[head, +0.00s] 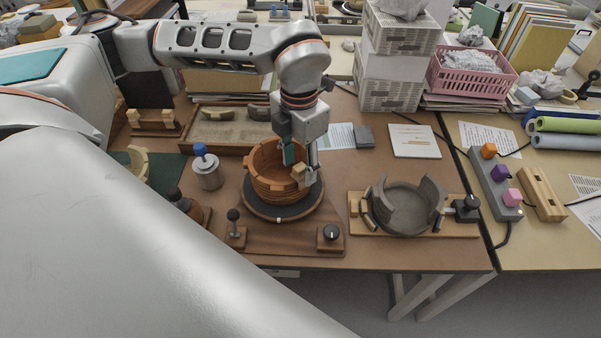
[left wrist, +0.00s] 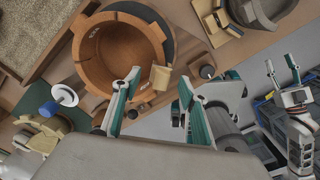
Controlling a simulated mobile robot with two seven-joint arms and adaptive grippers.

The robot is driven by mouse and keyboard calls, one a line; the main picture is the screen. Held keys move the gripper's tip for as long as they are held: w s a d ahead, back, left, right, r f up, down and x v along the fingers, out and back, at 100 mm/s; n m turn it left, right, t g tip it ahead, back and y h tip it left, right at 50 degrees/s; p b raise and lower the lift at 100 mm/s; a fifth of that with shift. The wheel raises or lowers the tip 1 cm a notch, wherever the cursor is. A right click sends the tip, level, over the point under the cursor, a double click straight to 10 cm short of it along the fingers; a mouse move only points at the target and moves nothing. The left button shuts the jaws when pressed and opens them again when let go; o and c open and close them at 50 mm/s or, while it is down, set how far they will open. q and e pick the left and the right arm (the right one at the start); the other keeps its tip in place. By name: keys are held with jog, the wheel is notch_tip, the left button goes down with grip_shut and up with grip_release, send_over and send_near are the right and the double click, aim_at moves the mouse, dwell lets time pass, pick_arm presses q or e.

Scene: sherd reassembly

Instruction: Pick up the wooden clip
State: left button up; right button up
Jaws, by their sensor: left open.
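A small pale wooden clip (head: 300,175) sits at the right-hand rim of the reddish-brown bowl (head: 268,180). The bowl stands on a dark round turntable (head: 284,214). My left gripper (head: 301,160) points down over this side of the bowl, its fingers close to the clip. In the left wrist view the clip (left wrist: 160,77) is on the rim, ahead of and between my open fingers (left wrist: 157,92); I see no grip on it. My right gripper (left wrist: 281,66) shows at the right of the left wrist view, fingers apart, away from the bowl.
A white jar with a blue knob (head: 206,168) stands left of the bowl. A knob lever (head: 234,224) and a dial (head: 330,236) are in front. A grey sherd fixture (head: 402,208) stands to the right. A sand tray (head: 222,130) lies behind.

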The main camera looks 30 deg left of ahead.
aim_at(300, 167)
pick_arm(q)
jog(key=shift+f, duration=1.5)
jog(key=c, duration=0.8)
jog(key=shift+r, duration=0.1)
jog(key=shift+c, duration=0.2)
